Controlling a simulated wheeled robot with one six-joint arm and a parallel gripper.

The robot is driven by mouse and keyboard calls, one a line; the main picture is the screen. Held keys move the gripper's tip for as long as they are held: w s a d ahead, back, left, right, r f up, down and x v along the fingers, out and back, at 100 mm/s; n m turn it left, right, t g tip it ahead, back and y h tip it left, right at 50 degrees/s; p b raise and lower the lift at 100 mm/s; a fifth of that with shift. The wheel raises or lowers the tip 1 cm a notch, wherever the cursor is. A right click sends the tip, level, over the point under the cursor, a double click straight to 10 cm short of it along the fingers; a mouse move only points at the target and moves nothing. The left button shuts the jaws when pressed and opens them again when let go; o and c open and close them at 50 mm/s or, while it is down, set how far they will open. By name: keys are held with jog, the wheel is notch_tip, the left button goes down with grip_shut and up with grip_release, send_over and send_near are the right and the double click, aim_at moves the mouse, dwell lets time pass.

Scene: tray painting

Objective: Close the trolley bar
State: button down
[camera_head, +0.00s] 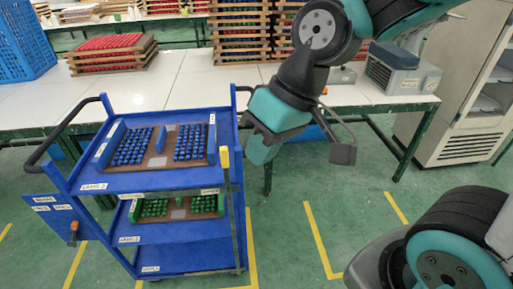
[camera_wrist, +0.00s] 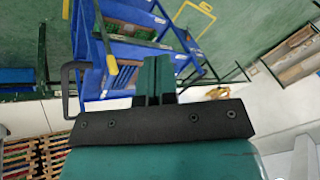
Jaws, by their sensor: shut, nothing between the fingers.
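The blue trolley (camera_head: 150,182) stands in front of the work table, its shelves loaded with trays. A grey upright bar (camera_head: 235,222) with a yellow top end (camera_head: 224,157) runs down its right front corner. My gripper (camera_head: 260,152) points down just right of the trolley's top shelf, close to the bar's yellow end but apparently apart from it. In the wrist view its two fingers (camera_wrist: 155,80) are together and empty, with the blue trolley (camera_wrist: 130,50) beyond them. A yellow end (camera_wrist: 110,28) also shows there. How the bar is fixed at its lower end is unclear.
A tray of blue pieces (camera_head: 158,146) lies on the top shelf, and green pieces (camera_head: 154,207) below. A blue side panel with an orange knob (camera_head: 73,227) hangs at the trolley's left. The white table (camera_head: 180,85) is behind. Green floor (camera_head: 320,200) is free at right.

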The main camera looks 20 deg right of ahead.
jog(key=w+d+f+m+t+b, duration=0.1)
jog(key=w+d+f+m, duration=0.1)
jog(key=w+f, duration=0.25)
jog(key=w+d+f+m+t+b, duration=0.1)
jog(key=w+d+f+m+t, duration=0.15)
jog(key=w, duration=0.35)
jog(key=m+t+b, duration=0.1)
jog(key=m+b, duration=0.1)
jog(key=m, duration=0.1)
send_near(235, 149)
jog(key=s+d+r, duration=0.2)
jog(key=s+d, duration=0.1)
jog(key=s, duration=0.1)
jog(key=shift+n+h, duration=0.25)
jog(key=shift+h, duration=0.15)
jog(key=w+a+f+p, duration=0.1)
jog(key=w+a+f, duration=0.1)
jog(key=w+a+f+p, duration=0.1)
jog(key=a+f, duration=0.1)
jog(key=f, duration=0.1)
jog(key=w+a+f+p, duration=0.1)
jog(key=w+a+f, duration=0.1)
jog(key=shift+w+a+f, duration=0.15)
jog(key=shift+w+f, duration=0.1)
jog(key=shift+w, duration=0.1)
jog(key=shift+w+a+f+p, duration=0.15)
jog(key=shift+w+a+p, duration=0.15)
jog(key=shift+a, duration=0.3)
jog(key=shift+a, duration=0.1)
